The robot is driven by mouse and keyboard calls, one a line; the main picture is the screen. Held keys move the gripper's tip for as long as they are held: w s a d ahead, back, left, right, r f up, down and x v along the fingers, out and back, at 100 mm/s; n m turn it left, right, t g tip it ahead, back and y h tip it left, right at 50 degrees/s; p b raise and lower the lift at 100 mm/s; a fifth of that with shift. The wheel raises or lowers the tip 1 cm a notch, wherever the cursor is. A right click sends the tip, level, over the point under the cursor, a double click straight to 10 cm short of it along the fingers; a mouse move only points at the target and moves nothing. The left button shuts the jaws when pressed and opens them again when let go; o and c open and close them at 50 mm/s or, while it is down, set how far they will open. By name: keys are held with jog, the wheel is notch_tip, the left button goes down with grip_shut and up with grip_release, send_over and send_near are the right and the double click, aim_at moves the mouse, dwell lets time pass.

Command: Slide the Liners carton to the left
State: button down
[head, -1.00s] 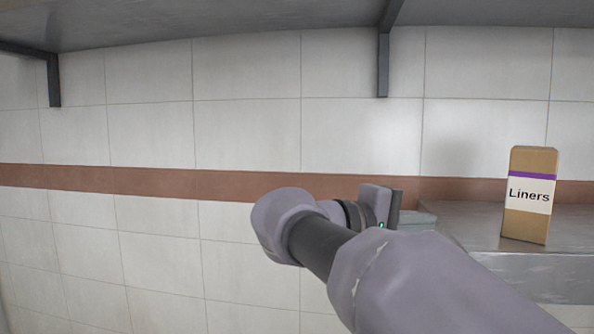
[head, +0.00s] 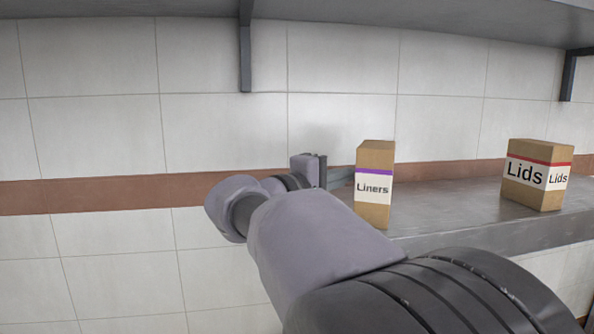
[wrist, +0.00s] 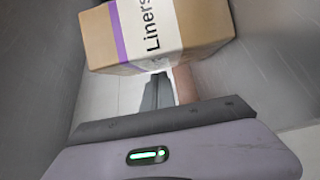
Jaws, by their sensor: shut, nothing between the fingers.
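The Liners carton (head: 375,197) is a tall brown box with a purple stripe and a white label. It stands upright on the grey metal shelf (head: 445,205), close to the left end that shows. My gripper (head: 334,178) is just left of the carton in the head view, its fingers partly hidden by the gripper body and my arm. In the wrist view the carton (wrist: 190,30) fills the top, beyond the shut, empty fingers (wrist: 156,92). I cannot tell whether the fingers touch the carton.
A brown Lids carton (head: 537,178) with a red stripe stands farther right on the same shelf, with bare shelf between the two cartons. An upper shelf (head: 420,18) with dark brackets (head: 245,55) hangs above. A tiled wall (head: 90,130) is behind.

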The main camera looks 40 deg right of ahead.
aim_at(359, 179)
jog(key=shift+s+d, duration=0.25)
jog(key=shift+s, duration=0.05)
jog(key=shift+w+d+f, duration=0.15)
jog(key=shift+w+d, duration=0.1)
jog(key=shift+a, duration=0.2)
jog(key=s+b, duration=0.1)
jog(key=s+d+b, duration=0.1)
jog(key=b, duration=0.1)
jog(key=shift+s+f, duration=0.2)
jog(key=shift+s, duration=0.2)
jog(key=shift+s+r, duration=0.15)
jog(key=shift+r, duration=0.1)
jog(key=shift+a, duration=0.1)
